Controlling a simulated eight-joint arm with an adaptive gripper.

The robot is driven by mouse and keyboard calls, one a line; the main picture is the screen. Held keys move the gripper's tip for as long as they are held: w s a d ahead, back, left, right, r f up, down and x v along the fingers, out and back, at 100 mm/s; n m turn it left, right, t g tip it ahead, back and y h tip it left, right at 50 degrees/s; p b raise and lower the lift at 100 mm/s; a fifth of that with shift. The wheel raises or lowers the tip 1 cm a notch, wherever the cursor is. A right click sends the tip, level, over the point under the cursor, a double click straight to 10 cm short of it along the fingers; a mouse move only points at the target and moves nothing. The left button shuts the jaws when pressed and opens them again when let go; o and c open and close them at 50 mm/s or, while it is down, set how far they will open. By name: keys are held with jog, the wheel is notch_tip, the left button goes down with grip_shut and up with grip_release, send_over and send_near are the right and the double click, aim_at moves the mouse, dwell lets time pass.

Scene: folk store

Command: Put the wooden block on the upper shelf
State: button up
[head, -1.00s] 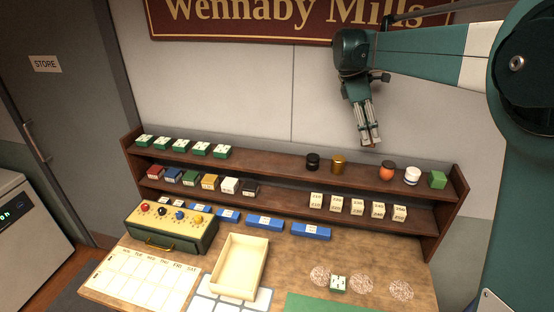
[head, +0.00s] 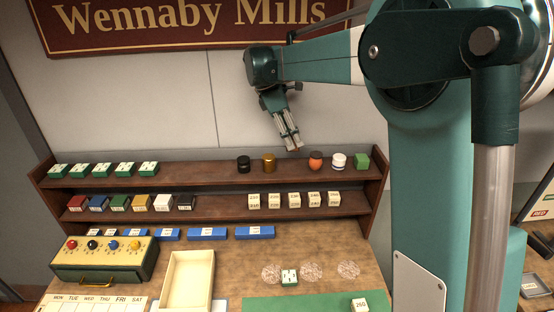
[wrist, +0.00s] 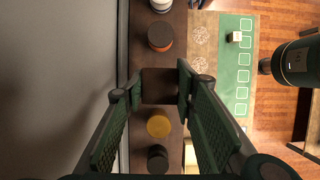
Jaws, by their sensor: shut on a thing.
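My gripper (head: 293,147) points down over the upper shelf (head: 205,167), above the gap between the gold jar (head: 268,162) and the orange jar (head: 316,161). It is shut on the dark brown wooden block (wrist: 161,86), which shows between the fingertips in the wrist view. Only a small brown edge of the block (head: 297,150) shows in the head view. The block appears to be above the shelf board; I cannot tell the exact height.
The shelf's middle is clear. A cream tray (head: 212,280) lies on the counter.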

jog(key=shift+f, duration=2.3)
jog(key=shift+f+p, duration=0.5)
jog(key=shift+f, duration=1.6)
jog(key=shift+f, duration=0.15)
jog(key=o, duration=0.9)
jog(key=shift+r, duration=0.25)
jog(key=b+v, duration=0.1)
jog(key=v, duration=1.1)
jog(key=shift+a, duration=0.1)
